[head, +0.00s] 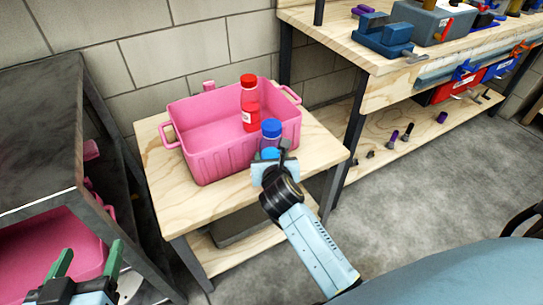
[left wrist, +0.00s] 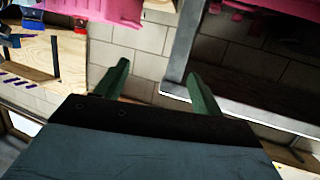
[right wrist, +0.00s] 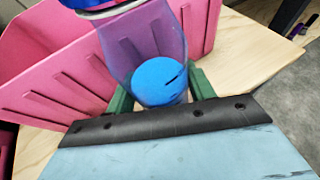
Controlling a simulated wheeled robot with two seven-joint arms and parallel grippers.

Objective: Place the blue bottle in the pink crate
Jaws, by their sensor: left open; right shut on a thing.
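The pink crate (head: 215,158) stands on a small wooden table. A bottle with a blue cap and see-through purple body (head: 271,138) is at the outer side of the crate's front right corner. My right gripper (head: 272,165) is shut on this blue bottle; in the right wrist view a round blue part (right wrist: 158,78) shows between its green fingers (right wrist: 161,86), with the crate wall (right wrist: 60,60) behind. The bottle's lower end is mostly hidden by the gripper. My left gripper (head: 88,262) is open and empty at lower left, also in the left wrist view (left wrist: 157,76).
A red bottle (head: 249,105) stands upright in the crate. The wooden table (head: 222,192) has bare top in front of the crate. A dark metal shelf (head: 45,130) is at left, with pink crates below. A workbench (head: 340,30) with tools stands at the right.

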